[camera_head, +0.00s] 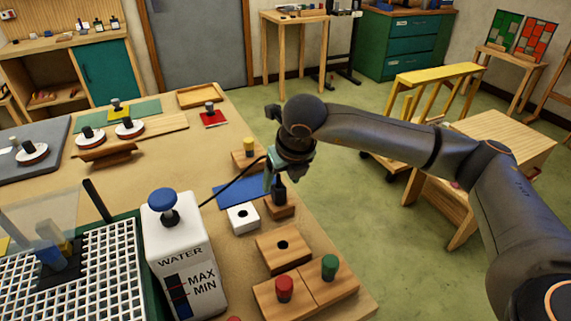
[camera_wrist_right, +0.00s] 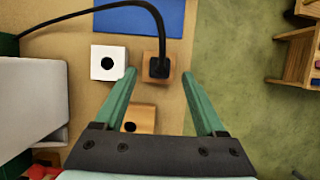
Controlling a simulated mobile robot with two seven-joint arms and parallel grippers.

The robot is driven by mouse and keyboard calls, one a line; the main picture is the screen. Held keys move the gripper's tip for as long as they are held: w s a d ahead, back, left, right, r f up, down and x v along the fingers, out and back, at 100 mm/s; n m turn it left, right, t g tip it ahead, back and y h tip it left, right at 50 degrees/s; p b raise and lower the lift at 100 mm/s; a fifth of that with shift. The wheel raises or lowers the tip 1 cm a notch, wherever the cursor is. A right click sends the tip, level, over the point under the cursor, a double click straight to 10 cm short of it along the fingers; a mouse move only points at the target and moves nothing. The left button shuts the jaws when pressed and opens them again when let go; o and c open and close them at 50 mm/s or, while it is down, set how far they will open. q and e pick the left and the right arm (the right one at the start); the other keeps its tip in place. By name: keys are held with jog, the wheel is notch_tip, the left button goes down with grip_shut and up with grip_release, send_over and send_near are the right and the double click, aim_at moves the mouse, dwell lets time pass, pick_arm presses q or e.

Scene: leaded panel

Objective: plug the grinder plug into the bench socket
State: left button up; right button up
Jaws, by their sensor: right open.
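The black grinder plug (camera_head: 279,190) stands upright on a small wooden block (camera_head: 283,211), with its black cable running left toward the white water tank. The bench socket appears to be the white square block (camera_head: 243,218) with a dark hole, just left of the plug. In the right wrist view, the plug (camera_wrist_right: 157,67) shows from above and the white socket (camera_wrist_right: 108,62) is beside it. My right gripper (camera_wrist_right: 159,75) is open, pointing down, its green fingertips either side of the plug in that view; contact cannot be told. My left gripper is out of view.
The white water tank (camera_head: 180,255) and white grid (camera_head: 110,265) stand left of the socket. A wooden block with a hole (camera_head: 283,248) and blocks with red (camera_head: 285,289) and green (camera_head: 329,267) knobs are nearer. A blue mat (camera_head: 233,192) lies behind the socket.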

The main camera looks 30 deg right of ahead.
aim_at(279, 187)
jog(key=shift+x, duration=2.4)
grip_shut()
